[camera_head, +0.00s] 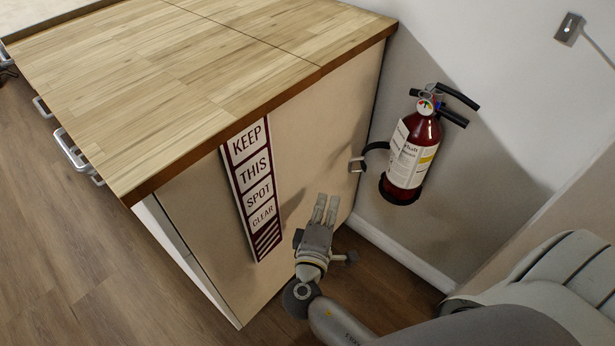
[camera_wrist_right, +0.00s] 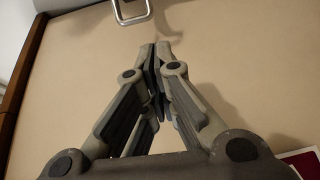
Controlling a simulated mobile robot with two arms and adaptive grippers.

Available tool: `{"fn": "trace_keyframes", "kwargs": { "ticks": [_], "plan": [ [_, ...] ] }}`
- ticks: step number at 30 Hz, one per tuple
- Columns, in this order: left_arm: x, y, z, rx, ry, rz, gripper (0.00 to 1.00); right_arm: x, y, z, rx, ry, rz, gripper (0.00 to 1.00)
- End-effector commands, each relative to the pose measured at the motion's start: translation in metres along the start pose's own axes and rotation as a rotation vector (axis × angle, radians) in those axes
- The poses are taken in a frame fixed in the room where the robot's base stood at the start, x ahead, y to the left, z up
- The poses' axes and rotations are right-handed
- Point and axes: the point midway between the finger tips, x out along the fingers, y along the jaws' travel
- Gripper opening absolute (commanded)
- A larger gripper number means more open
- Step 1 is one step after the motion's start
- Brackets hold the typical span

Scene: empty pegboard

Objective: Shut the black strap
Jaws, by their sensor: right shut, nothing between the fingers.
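The black strap (camera_head: 376,147) curves out to the left from the red fire extinguisher (camera_head: 424,148) on the wall. A metal buckle (camera_head: 357,165) is at its free end, so the strap stands open. A metal loop that looks like this buckle (camera_wrist_right: 131,12) shows at the top of the right wrist view. My right gripper (camera_head: 326,203) is shut and empty, below and left of the buckle, beside the cabinet's side panel. Its closed fingertips (camera_wrist_right: 156,46) lie just below the metal loop in the wrist view, apart from it. My left gripper is not in view.
A cabinet with a wooden top (camera_head: 200,70) fills the left, with a "keep this spot clear" sign (camera_head: 254,185) on its side panel. The wall (camera_head: 465,200) is behind the extinguisher. A narrow strip of floor (camera_head: 375,270) separates cabinet and wall.

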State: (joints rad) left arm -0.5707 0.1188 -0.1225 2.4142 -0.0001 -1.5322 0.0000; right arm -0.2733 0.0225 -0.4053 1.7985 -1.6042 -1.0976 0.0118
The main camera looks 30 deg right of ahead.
Motion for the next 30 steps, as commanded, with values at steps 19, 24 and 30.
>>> {"fn": "trace_keyframes", "kwargs": {
  "ticks": [19,24,30],
  "plan": [
    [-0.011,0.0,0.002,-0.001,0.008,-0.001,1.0,0.073,0.028,0.006,0.014,-0.028,0.073,0.0],
    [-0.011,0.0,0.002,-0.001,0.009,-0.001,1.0,0.092,0.028,0.007,0.014,-0.027,0.071,0.0],
    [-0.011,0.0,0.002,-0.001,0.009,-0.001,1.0,0.099,0.029,0.007,0.014,-0.027,0.07,0.0]
  ]
}}
